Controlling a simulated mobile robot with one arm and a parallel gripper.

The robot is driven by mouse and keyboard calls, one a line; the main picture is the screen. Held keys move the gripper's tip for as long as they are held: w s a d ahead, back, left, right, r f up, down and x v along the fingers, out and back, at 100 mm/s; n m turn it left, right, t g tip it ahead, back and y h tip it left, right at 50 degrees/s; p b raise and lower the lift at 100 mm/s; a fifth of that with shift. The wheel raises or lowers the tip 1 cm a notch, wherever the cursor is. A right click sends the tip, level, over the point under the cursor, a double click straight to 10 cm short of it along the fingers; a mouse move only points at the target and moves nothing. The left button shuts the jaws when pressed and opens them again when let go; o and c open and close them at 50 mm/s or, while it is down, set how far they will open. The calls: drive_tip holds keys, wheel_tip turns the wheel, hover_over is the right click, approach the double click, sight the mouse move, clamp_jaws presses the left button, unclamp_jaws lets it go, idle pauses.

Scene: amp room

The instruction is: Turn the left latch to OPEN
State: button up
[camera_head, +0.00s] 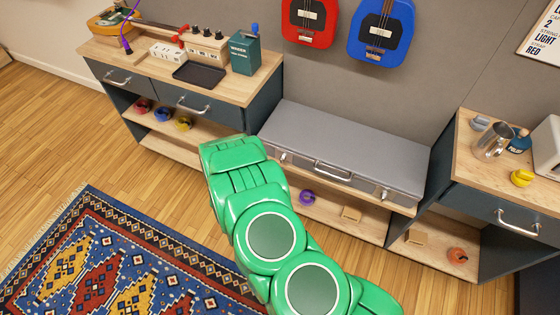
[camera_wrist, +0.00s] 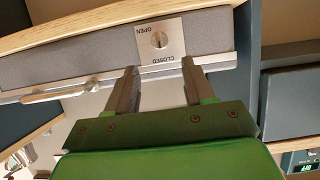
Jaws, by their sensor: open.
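A long grey case (camera_head: 345,145) lies on the low shelf between two cabinets. Its left latch (camera_head: 283,156) shows on the front just right of my arm. In the wrist view the latch plate (camera_wrist: 174,45) appears upside down, with OPEN and CLOSED printed on it and a small round knob (camera_wrist: 158,39) between the words. Which way the knob is turned is too small to tell. My gripper (camera_wrist: 158,72) is open and empty, its two fingers apart and pointing toward the plate. My arm hides the fingers in the head view.
The case handle (camera_head: 333,171) is right of the left latch, and the right latch (camera_head: 382,194) lies beyond it. Cabinets stand on both sides, the left one (camera_head: 258,88) close to my arm. A patterned rug (camera_head: 120,260) covers the floor.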

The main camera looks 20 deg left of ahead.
sight(281, 160)
drive_tip(key=shift+x, duration=3.7)
clamp_jaws()
